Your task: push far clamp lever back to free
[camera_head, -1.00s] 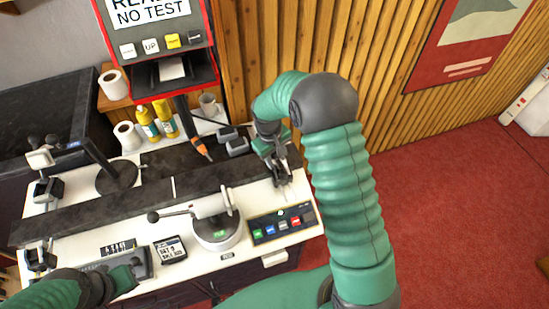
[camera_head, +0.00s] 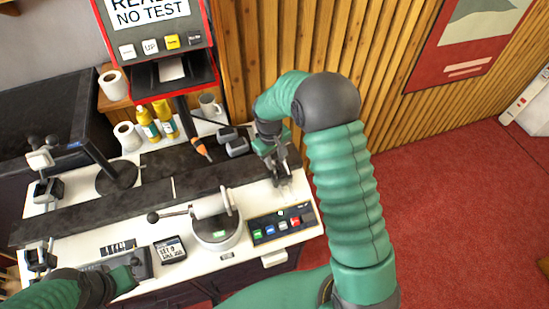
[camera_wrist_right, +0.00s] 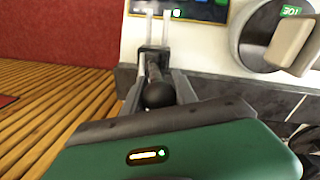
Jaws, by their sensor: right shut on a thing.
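The far clamp is at the right end of the bench and mostly hidden behind my right gripper (camera_head: 280,176) in the head view. In the right wrist view, its dark lever with a round black knob (camera_wrist_right: 158,94) lies between the two fingers of my right gripper (camera_wrist_right: 155,62), which is shut on it. Two pale prongs (camera_wrist_right: 158,28) stick out beyond the fingers. My left gripper (camera_head: 128,273) is low at the left, by a dark box at the bench's front; its fingers are too small to judge.
A white round device with a ball-ended handle (camera_head: 215,228) stands left of my right gripper. A button panel (camera_head: 282,224) lies in front of it. Two other clamps (camera_head: 48,186) (camera_head: 40,257) are at the left end.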

